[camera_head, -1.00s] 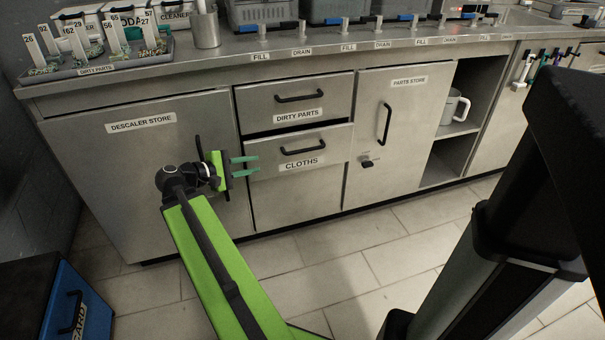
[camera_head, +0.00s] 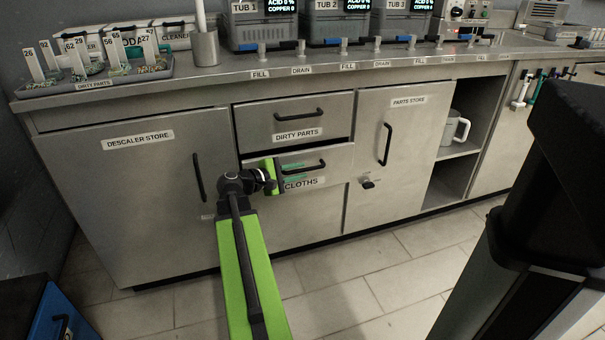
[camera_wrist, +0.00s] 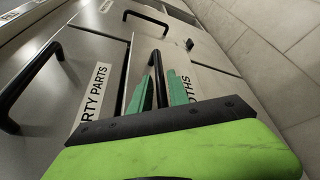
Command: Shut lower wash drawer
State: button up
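The lower drawer (camera_head: 335,160), labelled CLOTHS, stands a little proud of the cabinet, with a dark gap above its front. It has a black bar handle (camera_head: 312,168). My gripper (camera_head: 294,172) is in front of the drawer's left part, with its green fingers pointing right along the front. In the wrist view, the fingers of my gripper (camera_wrist: 160,90) are apart, and the lower drawer's handle (camera_wrist: 157,62) shows between them. I cannot tell whether they touch it. My gripper hides part of the drawer front and its label.
The DIRTY PARTS drawer (camera_head: 340,113) above looks closed. The DESCALER STORE door (camera_head: 115,190) is left, and the PARTS STORE door (camera_head: 405,135) is right. An open shelf holds a mug (camera_head: 454,128). The tiled floor (camera_head: 400,270) in front is mostly clear.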

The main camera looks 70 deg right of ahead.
jog(key=shift+x, duration=0.9)
grip_shut()
dwell(0.8)
